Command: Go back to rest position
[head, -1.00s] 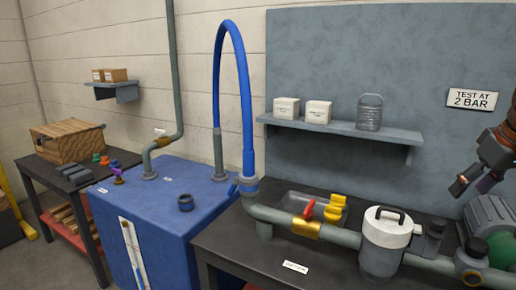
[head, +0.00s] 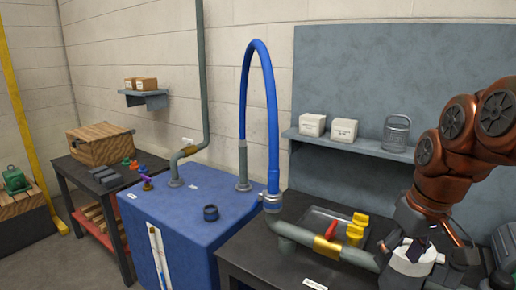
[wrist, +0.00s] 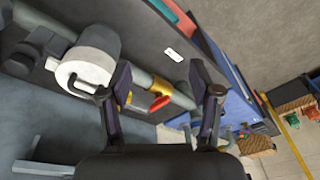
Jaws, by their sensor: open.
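My gripper (head: 432,238) hangs at the lower right of the head view, at the end of my copper-coloured arm. It is in front of the white-topped canister (head: 412,258) and partly hides it. In the wrist view the two dark fingers of my gripper (wrist: 165,92) stand wide apart with nothing between them. Beyond them are the grey pipe (wrist: 182,97) and its red-handled valve (wrist: 160,103). The canister (wrist: 88,62) lies left of the fingers in that view.
The dark bench (head: 250,262) carries the pipe and a tray with yellow parts (head: 356,230). A blue tank (head: 190,228) with a tall blue hose (head: 272,120) stands left of it. Open floor lies at lower left.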

